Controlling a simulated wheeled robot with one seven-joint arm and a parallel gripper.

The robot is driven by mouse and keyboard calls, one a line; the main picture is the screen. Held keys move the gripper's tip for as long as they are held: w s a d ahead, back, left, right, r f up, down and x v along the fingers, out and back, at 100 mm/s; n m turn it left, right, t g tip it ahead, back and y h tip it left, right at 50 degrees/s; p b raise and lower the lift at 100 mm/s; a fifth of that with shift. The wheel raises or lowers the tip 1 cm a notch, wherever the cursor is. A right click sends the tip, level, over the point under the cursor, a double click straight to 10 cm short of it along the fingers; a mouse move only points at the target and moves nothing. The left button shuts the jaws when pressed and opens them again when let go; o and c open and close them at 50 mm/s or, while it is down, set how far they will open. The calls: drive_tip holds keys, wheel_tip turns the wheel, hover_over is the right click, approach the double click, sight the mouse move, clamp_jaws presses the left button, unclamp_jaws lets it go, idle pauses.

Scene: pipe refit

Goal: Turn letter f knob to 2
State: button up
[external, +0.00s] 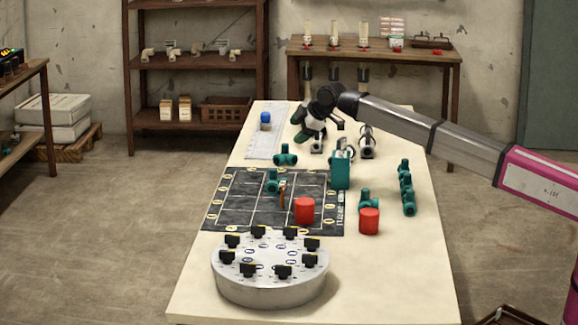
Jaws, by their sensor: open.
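A round silver panel (270,294) stands on the near end of the table, with several black knobs (284,271) in a ring on its top. Small markings sit beside the knobs, but the letters and numbers are too small to read. I cannot tell which knob is f or where it points. My gripper (303,136) is over the far part of the table, well behind the panel and apart from it. It looks small and dark here. It is open, and I see nothing held in it.
A black grid mat (240,214) lies behind the panel. Red cylinders (369,221), teal pipe fittings (409,203) and a taller teal block (341,170) stand on and beside it. A blue-capped item (265,120) is at far left. Table right of the panel is clear.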

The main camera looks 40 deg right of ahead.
drive_tip(key=s+a+r+n+g, duration=0.15)
drive_tip(key=s+a, duration=0.25)
drive_tip(key=a, duration=0.4)
drive_tip(key=s+a+n+g, duration=0.1)
drive_tip(key=s+a+n, duration=0.2)
drive_tip(key=s+a, duration=0.35)
drive_tip(key=s+a+n+g, duration=0.2)
drive_tip(key=s+a, duration=0.1)
drive_tip(key=a, duration=0.7)
wheel_tip(320, 180, up, 5)
drive_tip(key=n+g+h, duration=0.2)
drive_tip(key=n+g, duration=0.2)
drive_tip(key=n, duration=0.3)
hover_over(258, 226)
drive_tip(key=shift+f+m, duration=0.25)
drive_tip(key=shift+f, duration=0.3)
wheel_tip(258, 226, down, 10)
drive_tip(key=shift+r, duration=0.15)
drive_tip(key=c, duration=0.9)
